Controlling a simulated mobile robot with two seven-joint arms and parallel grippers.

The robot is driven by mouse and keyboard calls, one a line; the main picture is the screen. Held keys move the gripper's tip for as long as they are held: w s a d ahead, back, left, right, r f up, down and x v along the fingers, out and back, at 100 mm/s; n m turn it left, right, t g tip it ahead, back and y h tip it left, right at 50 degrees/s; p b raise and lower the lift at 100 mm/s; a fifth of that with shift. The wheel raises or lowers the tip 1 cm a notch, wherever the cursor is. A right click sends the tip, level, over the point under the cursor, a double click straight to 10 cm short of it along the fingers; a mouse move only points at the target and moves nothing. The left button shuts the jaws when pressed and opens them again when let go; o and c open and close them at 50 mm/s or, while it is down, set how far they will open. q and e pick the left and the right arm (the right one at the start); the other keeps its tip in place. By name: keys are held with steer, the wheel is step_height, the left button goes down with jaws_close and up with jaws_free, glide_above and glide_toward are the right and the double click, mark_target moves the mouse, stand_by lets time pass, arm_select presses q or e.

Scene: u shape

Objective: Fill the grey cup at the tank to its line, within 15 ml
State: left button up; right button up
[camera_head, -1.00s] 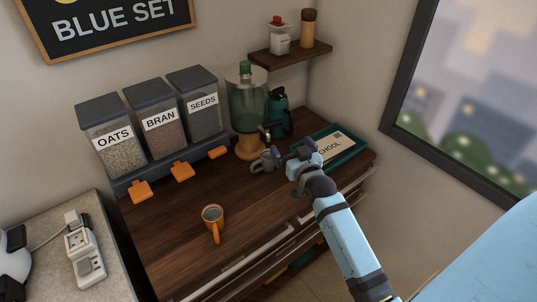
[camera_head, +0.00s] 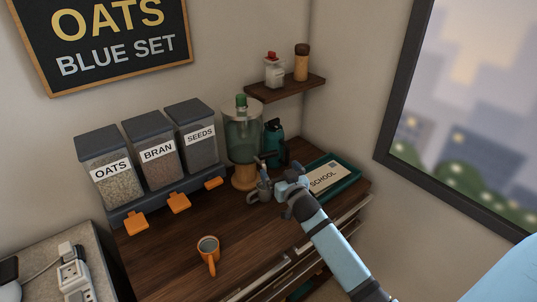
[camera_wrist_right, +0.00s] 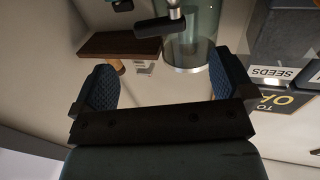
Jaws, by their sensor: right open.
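The tank (camera_head: 242,140) is a clear cylinder with a green knob on a wooden base, at the back of the counter. Its tap (camera_head: 261,161) faces forward; in the wrist view a dark lever (camera_wrist_right: 160,25) shows before the tank (camera_wrist_right: 190,45). The cup's line and water level are too small to make out. My right gripper is open just right of the cup and tap; in the wrist view nothing shows between its fingers (camera_wrist_right: 165,85). My left gripper is out of view.
An orange mug (camera_head: 208,247) stands at the counter front. Labelled dispensers (camera_head: 152,160) are left of the tank. A teal jug (camera_head: 273,140) stands behind right, and a green tray (camera_head: 349,180) with a SCHOOL card lies right. A shelf (camera_head: 287,88) hangs above. The middle counter is clear.

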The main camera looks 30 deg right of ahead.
mark_target(271, 156)
steer(key=w, duration=0.3)
steer(key=w+d, duration=0.1)
steer(key=w, duration=0.2)
steer(key=w+p, duration=0.1)
steer(key=w, duration=0.2)
steer(key=shift+w+d, duration=0.15)
steer(key=shift+d, duration=0.25)
steer(key=c, duration=0.9)
steer(key=shift+r+n+y+p, duration=0.25)
steer(key=shift+n+y+p, duration=0.05)
steer(key=shift+p, duration=0.15)
steer(key=shift+w+d+n+y+p, duration=0.15)
steer(key=shift+n+y+p, duration=0.45)
steer(key=shift+y+p, duration=0.4)
steer(key=shift+n+y, duration=0.3)
steer(key=shift+y, duration=0.1)
steer(key=shift+w+f+n+y+p, duration=0.15)
steer(key=shift+n+y+p, duration=0.2)
steer(key=shift+y, duration=0.55)
